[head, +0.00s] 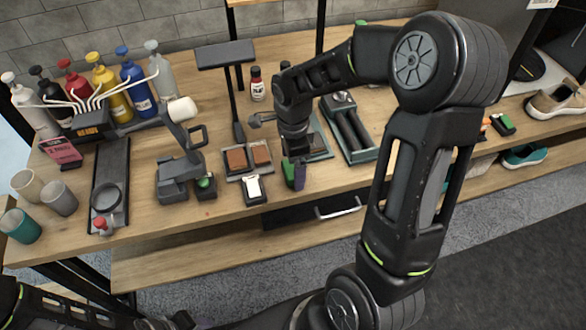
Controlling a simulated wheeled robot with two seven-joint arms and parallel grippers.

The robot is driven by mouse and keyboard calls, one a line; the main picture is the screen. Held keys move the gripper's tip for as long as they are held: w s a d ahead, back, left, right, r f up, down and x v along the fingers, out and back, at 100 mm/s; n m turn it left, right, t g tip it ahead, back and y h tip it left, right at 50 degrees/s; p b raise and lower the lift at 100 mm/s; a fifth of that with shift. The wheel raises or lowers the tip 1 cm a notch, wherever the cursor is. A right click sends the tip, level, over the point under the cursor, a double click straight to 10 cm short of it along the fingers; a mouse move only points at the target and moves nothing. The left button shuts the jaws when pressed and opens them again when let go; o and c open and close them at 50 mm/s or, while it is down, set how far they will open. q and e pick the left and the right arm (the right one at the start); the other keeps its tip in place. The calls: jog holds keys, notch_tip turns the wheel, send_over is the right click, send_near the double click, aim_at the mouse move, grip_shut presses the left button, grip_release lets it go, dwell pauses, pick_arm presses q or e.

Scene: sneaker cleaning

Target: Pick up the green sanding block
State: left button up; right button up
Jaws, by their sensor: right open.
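My right gripper (294,175) points down at the front edge of the table, right of the small black holders. A green upright piece and a purple one show at its tip; I cannot tell whether the green is a finger or a block. Its jaws are open. A small black block with a green top (205,185) stands left of it, beside a grey stand. Another green-topped black piece (503,122) lies on the far right. I cannot tell which is the sanding block. My left arm shows at the bottom left; its jaws are not clear.
A black block with a white top (252,189) and a tray with brown blocks (236,176) lie left of the gripper. Colored bottles (109,85) stand at back left, cups (59,198) at far left.

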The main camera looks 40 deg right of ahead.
jog(key=shift+c, duration=0.6)
jog(key=c, duration=1.3)
